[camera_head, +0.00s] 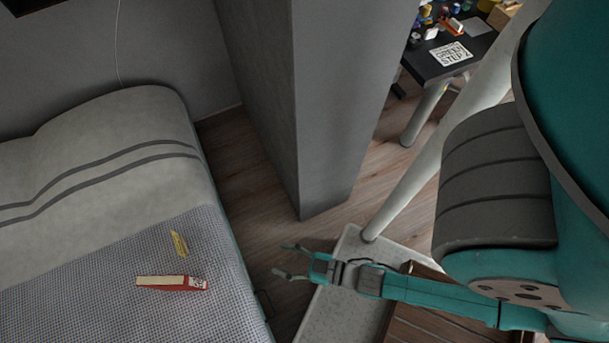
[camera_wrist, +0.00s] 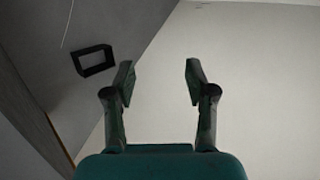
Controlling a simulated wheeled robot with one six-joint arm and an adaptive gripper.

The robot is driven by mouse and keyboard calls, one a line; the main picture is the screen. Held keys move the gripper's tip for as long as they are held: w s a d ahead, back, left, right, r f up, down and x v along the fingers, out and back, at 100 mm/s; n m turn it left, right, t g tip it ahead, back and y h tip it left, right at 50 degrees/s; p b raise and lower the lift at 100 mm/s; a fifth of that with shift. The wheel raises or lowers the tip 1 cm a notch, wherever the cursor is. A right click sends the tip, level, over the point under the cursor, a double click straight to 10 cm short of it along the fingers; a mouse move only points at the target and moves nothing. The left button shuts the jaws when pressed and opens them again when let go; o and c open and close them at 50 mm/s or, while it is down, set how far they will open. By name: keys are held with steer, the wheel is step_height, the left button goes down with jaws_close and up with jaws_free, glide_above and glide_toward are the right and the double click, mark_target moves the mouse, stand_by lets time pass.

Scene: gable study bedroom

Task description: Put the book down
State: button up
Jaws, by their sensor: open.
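A red book (camera_head: 172,283) with pale page edges lies on the grey woven blanket of the bed (camera_head: 100,305), in the lower left of the head view. My gripper (camera_head: 282,261) is open and empty, to the right of the bed's edge and apart from the book. In the wrist view my gripper (camera_wrist: 157,80) shows its two fingers spread, with nothing between them. The book is not in the wrist view.
A small yellow item (camera_head: 179,243) lies beside the book. A grey pillar (camera_head: 325,110) stands behind my gripper. A dark desk (camera_head: 450,55) with several objects is at the back right. A dark frame (camera_wrist: 94,61) hangs on a wall.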

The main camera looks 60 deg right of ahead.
steer(key=s+d+r+h, duration=0.1)
steer(key=s+r, duration=0.2)
steer(key=r, duration=0.3)
steer(key=s+d+r+m+h, duration=0.1)
steer(key=s+r, duration=0.2)
steer(key=r, duration=0.3)
steer(key=s+d+r+m+g+h, duration=0.1)
steer(key=s+d+r, duration=0.1)
steer(key=r, duration=0.4)
steer(key=shift+s+r, duration=0.35)
steer(key=shift+s, duration=0.2)
